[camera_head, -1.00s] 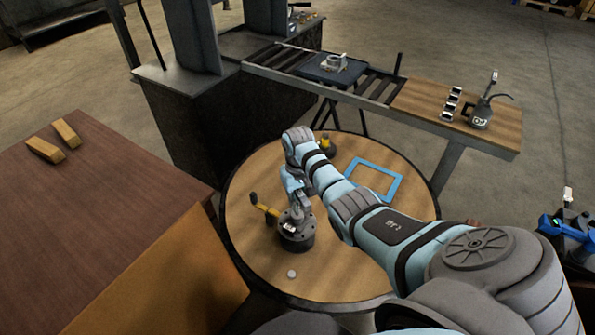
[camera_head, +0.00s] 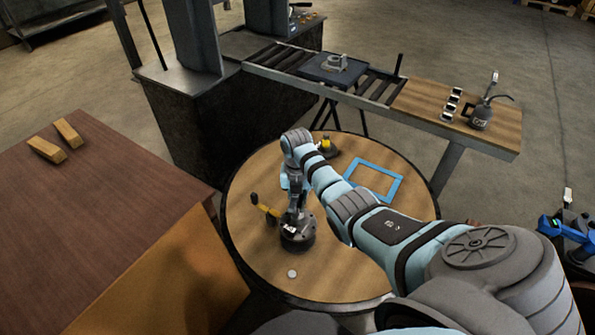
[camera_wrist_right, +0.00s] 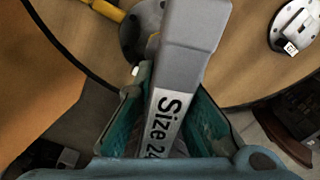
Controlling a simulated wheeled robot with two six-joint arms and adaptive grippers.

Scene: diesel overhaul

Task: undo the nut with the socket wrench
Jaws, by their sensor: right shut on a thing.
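My right gripper (camera_head: 297,205) points down over a dark round fixture (camera_head: 299,238) on the round table. In the right wrist view its teal fingers (camera_wrist_right: 165,95) are shut on the grey socket wrench (camera_wrist_right: 187,40), which bears the marking "Size 24". The wrench runs away from the fingers toward the fixture, which shows partly behind it (camera_wrist_right: 132,42). The nut cannot be made out; the wrench and gripper cover that area. Whether the wrench sits on a nut cannot be told. My left gripper is not in view.
A yellow handle (camera_head: 266,211) stands beside the fixture. The round table (camera_head: 258,268) also holds a small pale disc (camera_head: 292,274), a blue frame (camera_head: 396,188) and a dark-based yellow part (camera_head: 326,146). A brown bench (camera_head: 90,220) is at the left.

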